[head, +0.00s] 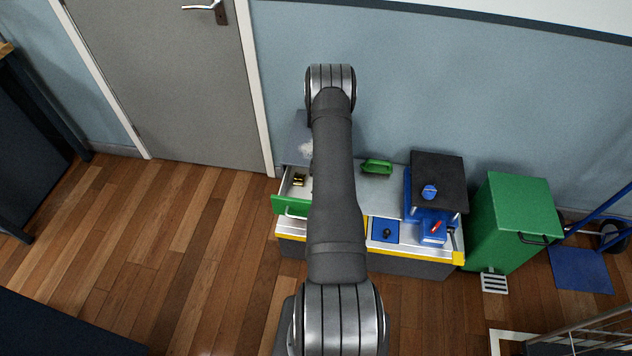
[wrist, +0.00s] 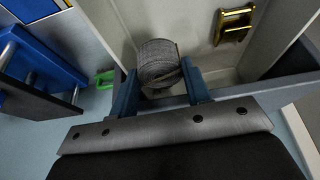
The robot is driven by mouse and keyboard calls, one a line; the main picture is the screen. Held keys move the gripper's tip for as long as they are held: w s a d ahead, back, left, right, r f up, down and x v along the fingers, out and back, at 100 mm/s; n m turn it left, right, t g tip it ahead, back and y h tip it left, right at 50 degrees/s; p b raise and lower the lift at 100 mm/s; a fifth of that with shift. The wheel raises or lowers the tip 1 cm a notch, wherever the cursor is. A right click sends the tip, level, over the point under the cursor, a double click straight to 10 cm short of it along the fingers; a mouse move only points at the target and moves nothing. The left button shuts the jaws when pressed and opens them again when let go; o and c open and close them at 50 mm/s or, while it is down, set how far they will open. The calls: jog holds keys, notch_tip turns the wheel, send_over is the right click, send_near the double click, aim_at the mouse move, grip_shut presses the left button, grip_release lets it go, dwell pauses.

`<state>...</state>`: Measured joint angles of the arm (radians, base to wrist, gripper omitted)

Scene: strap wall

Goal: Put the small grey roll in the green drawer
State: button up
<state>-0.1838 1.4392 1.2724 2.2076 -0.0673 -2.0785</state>
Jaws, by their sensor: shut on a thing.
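The small grey roll (wrist: 157,52) is a wound grey strap. In the wrist view it sits between the two blue fingers of my gripper (wrist: 158,72), which is shut on it. The roll is over the open drawer's pale inside (wrist: 195,50); I cannot tell whether it touches the drawer floor. In the head view the green-fronted drawer (head: 284,204) is pulled out at the left of the bench. My arm hides the gripper, the roll and part of the drawer there.
A green object (head: 377,167) lies on the bench top. A black-topped blue stand (head: 438,178) and a green bin (head: 515,215) stand to the right. The floor at left is clear.

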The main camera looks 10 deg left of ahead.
jog(key=shift+f, duration=1.25)
jog(key=shift+f, duration=0.55)
jog(key=o, duration=0.8)
jog(key=shift+c, duration=0.2)
jog(key=shift+r, duration=0.6)
jog(key=v, duration=1.2)
